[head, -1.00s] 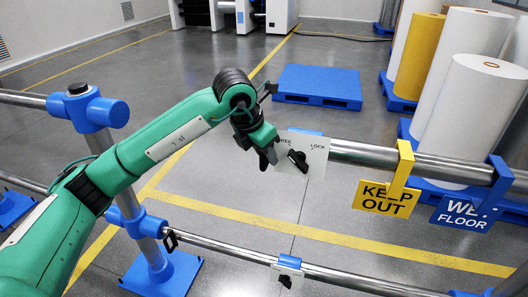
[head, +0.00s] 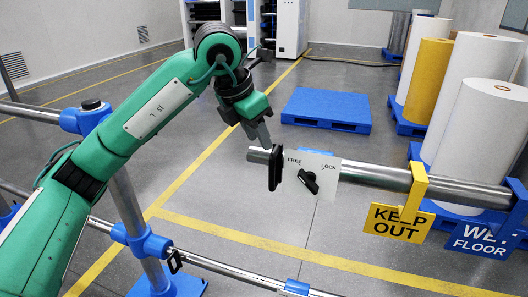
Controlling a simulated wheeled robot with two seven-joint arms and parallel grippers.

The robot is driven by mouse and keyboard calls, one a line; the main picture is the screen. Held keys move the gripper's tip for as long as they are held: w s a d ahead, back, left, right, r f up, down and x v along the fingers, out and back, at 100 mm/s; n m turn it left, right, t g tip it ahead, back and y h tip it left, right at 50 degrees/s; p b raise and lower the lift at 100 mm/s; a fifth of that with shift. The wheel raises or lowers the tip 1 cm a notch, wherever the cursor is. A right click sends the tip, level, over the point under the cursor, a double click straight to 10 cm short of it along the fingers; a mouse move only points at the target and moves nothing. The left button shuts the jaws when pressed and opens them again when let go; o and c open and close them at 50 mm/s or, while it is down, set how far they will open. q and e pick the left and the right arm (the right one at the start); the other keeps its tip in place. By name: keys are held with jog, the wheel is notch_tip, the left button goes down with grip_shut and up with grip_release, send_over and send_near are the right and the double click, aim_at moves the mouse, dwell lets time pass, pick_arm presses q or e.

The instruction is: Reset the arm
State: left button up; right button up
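My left arm comes in from the left, and its gripper (head: 259,133) hangs just above the free end of the steel rail (head: 372,176). Its fingers look close together and hold nothing visible; their gap is not clear. To the right of and below them is a white plate (head: 326,166) marked FREE and LOCK, with a black knob (head: 308,182) slanting down to the right. A black upright piece (head: 276,168) sits at the rail end, left of the plate. The gripper appears clear of the knob. My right gripper is not in view.
A yellow KEEP OUT sign (head: 398,222) and a blue WET FLOOR sign (head: 482,240) hang on the rail. Floor between is open.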

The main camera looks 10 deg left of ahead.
pick_arm(q)
jog(key=shift+s+a+r, duration=0.15)
jog(key=shift+r, duration=0.35)
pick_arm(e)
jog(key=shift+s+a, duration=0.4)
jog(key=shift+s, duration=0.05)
